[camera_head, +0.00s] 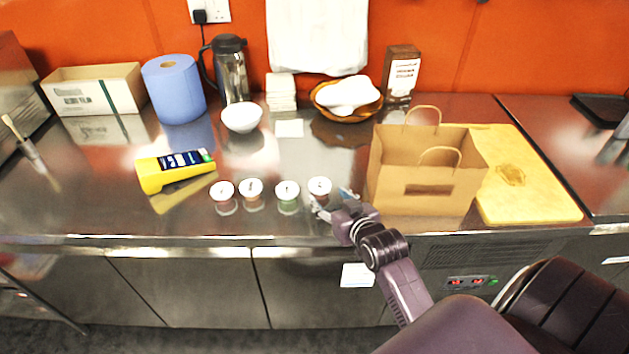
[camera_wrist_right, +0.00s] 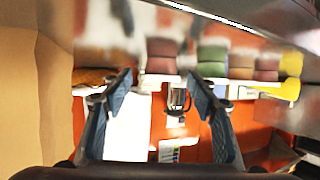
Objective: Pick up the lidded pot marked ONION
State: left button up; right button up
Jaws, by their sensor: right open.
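Several small clear pots with white lids stand upright in a row on the steel counter. From left to right in the head view they are the first pot (camera_head: 225,205), the second pot (camera_head: 252,202), the green-filled pot (camera_head: 288,205) and the rightmost pot (camera_head: 320,196). Their lid marks are too small to read, so I cannot tell which is ONION. My right gripper (camera_head: 332,199) is open and empty, just right of the rightmost pot. In the right wrist view, which looks upside down, a reddish-brown pot (camera_wrist_right: 161,57) shows between the open fingers (camera_wrist_right: 160,90). My left gripper is not in view.
A brown paper bag (camera_head: 425,180) stands close to the right of my gripper, beside a yellow board (camera_head: 535,200). A white bowl (camera_head: 242,118), blue roll (camera_head: 173,85) and flask (camera_head: 232,70) stand behind.

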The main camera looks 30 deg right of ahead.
aim_at(322, 188)
jog(key=shift+w+d, duration=0.1)
jog(key=shift+w, duration=0.2)
jog(key=shift+r, duration=0.1)
jog(key=shift+w+p, duration=0.3)
jog(key=shift+w, duration=0.1)
jog(key=w, duration=0.1)
jog(key=w+p, duration=0.1)
jog(key=shift+w+d+f, duration=0.2)
jog(key=shift+w, duration=0.15)
jog(key=shift+x, duration=0.95)
jog(key=shift+f, duration=0.2)
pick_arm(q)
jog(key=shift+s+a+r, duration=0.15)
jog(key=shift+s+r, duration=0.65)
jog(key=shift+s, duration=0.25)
pick_arm(e)
jog(key=c, duration=0.9)
jog(key=shift+r, duration=0.1)
